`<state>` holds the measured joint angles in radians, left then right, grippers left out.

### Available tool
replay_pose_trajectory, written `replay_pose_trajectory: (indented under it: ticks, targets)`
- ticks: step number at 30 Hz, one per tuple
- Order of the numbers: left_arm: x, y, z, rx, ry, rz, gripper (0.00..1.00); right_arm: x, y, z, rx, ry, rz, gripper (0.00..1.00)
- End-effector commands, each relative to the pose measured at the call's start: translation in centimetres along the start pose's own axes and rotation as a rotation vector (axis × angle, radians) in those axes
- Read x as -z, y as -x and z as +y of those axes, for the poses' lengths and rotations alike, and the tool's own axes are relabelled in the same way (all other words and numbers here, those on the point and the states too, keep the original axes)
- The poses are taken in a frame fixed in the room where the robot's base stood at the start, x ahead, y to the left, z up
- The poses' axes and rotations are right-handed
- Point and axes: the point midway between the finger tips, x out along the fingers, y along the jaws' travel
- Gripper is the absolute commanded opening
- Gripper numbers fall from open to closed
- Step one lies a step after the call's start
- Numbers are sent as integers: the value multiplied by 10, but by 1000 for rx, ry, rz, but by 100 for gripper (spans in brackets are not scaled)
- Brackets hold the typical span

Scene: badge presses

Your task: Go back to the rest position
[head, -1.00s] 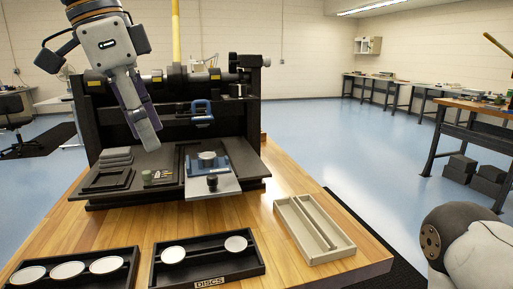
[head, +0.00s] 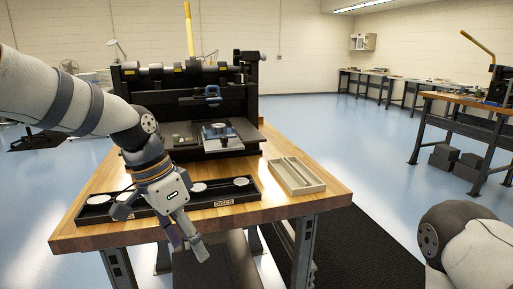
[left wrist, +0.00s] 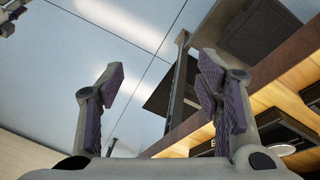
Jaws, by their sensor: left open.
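My left gripper (head: 188,240) is in front of the wooden table's front edge in the head view, pointing down. In the left wrist view its two fingers (left wrist: 163,105) stand wide apart with nothing between them. The badge press (head: 190,95) stands at the back of the table (head: 330,195), with a small pale disc on its plate (head: 222,138). My right gripper is not in view; only part of my right arm shows at the lower right.
A black disc tray (head: 222,198) with several white discs lies along the table's front, partly behind my left arm. A black mat (head: 360,250) covers the floor right of the table. Another workbench (head: 470,125) stands farther right.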

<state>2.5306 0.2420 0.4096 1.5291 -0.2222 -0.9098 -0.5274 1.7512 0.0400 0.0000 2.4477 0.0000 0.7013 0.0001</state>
Motion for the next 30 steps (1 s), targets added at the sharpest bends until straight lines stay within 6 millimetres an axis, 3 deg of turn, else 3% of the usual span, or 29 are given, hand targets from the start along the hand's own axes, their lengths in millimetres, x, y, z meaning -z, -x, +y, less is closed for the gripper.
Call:
replay_pose_trajectory:
  ticks: [1,5,6,9,12,15,19,23,30]
  targets:
    - [-16,-38,4,-19,53,-22,59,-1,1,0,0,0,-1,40]
    - [-70,-137,20,-39,240,-53,59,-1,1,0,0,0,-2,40]
    - [-92,-164,27,-38,300,-66,59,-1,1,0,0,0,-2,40]
    - [-156,-219,52,-22,456,-106,59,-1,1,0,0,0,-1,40]
    - [-230,-254,82,22,609,-154,59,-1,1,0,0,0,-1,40]
    - [-297,-265,110,86,734,-199,59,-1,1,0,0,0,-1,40]
    - [-355,-259,133,164,827,-236,59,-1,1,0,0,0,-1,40]
    - [-375,-253,140,200,859,-245,59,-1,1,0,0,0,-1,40]
    - [-375,-252,140,204,861,-241,59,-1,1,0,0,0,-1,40]
